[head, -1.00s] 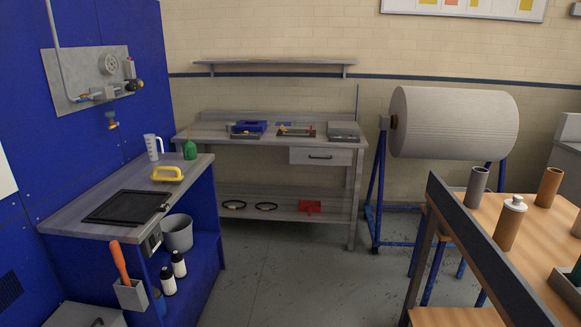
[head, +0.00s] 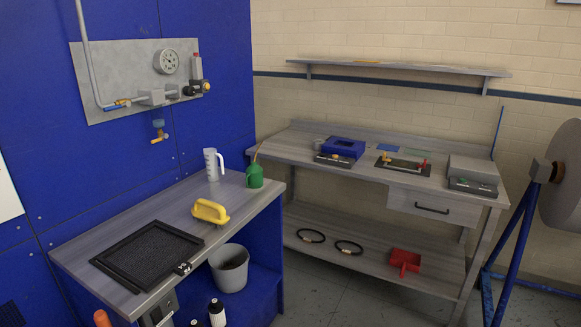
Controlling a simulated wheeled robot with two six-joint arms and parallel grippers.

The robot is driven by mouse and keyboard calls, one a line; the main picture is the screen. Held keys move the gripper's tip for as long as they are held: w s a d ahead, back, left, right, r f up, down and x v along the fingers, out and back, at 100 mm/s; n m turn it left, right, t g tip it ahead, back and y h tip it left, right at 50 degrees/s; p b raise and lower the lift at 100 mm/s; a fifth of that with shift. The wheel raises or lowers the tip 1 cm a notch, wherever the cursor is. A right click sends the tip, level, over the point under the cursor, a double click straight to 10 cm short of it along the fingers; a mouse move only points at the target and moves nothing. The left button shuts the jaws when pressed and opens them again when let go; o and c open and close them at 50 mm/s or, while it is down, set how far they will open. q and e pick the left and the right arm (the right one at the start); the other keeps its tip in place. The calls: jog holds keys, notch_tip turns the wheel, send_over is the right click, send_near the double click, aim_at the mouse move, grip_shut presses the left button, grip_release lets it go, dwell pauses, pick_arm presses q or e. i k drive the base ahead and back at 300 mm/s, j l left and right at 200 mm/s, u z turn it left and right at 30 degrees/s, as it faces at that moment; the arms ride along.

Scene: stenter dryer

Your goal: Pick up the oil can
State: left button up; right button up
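The oil can (head: 254,177) is small and green with a thin brownish spout pointing up. It stands upright near the far right corner of the grey counter (head: 180,205) on the blue cabinet. A white measuring jug (head: 211,165) stands just left of it, apart from it. Neither of my grippers shows in the head view.
A grey bucket (head: 229,269) and bottles (head: 217,312) are below. A workbench (head: 300,148) with a drawer stands behind right. A valve panel (head: 140,80) is on the blue wall.

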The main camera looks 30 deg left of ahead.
aim_at(253, 173)
jog(key=i+u, duration=0.2)
jog(key=i, duration=0.35)
jog(key=i+l+u, duration=0.15)
jog(key=i, duration=0.4)
jog(key=i+l+u, duration=0.2)
jog(key=i, duration=0.35)
jog(key=l, duration=0.1)
